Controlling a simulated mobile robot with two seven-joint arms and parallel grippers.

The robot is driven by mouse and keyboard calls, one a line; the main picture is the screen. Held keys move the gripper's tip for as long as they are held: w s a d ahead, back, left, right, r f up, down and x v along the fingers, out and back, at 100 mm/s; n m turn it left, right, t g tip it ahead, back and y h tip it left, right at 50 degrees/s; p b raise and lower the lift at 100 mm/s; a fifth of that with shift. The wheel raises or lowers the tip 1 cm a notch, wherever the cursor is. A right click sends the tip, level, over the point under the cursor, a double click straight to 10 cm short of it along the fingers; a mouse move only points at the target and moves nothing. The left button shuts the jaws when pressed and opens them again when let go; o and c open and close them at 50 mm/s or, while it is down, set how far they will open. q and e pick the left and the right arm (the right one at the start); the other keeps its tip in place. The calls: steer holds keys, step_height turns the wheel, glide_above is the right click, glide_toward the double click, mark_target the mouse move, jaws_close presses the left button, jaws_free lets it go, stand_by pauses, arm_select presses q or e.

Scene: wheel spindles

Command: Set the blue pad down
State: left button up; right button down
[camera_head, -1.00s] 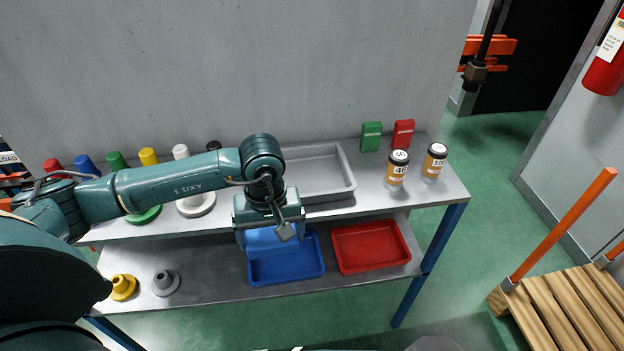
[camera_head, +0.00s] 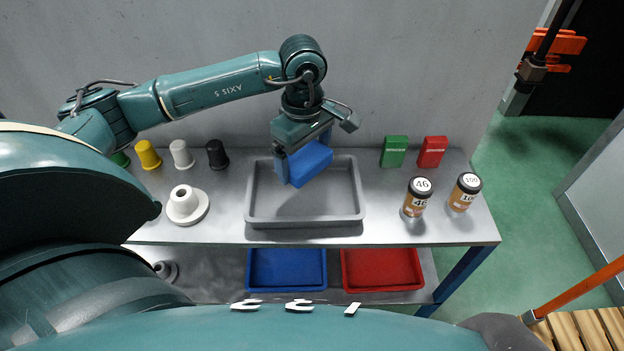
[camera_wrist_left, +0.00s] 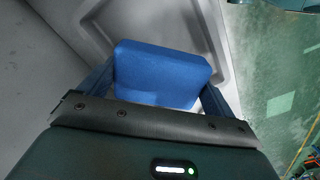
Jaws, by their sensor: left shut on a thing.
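The blue pad (camera_head: 311,164) is a blue block held between the fingers of my left gripper (camera_head: 303,165). It is above the back part of the grey tray (camera_head: 355,214) on the upper shelf. In the left wrist view the blue pad (camera_wrist_left: 160,75) sits between both fingers, with the grey tray (camera_wrist_left: 215,40) behind it. I cannot tell whether the pad touches the tray floor. The rest of the tray is empty. My right gripper is not in view.
A white spindle (camera_head: 185,205) stands left of the tray. Two labelled jars (camera_head: 417,197) and a green box (camera_head: 394,151) and red box (camera_head: 432,151) stand to the right. A blue tray (camera_head: 287,270) and red tray (camera_head: 382,270) are on the lower shelf.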

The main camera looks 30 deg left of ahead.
mark_target(304, 196)
arm_select(q)
steer(key=f, duration=0.4)
steer(key=shift+s, duration=0.3)
step_height(304, 196, down, 4)
steer(key=shift+r+p, duration=0.15)
steer(key=shift+p, duration=0.4)
steer(key=shift+f, duration=0.3)
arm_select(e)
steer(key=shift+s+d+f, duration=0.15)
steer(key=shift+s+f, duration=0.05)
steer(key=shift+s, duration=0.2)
arm_select(q)
steer(key=o, duration=0.7)
steer(key=shift+w, duration=0.1)
steer(key=shift+o, duration=0.3)
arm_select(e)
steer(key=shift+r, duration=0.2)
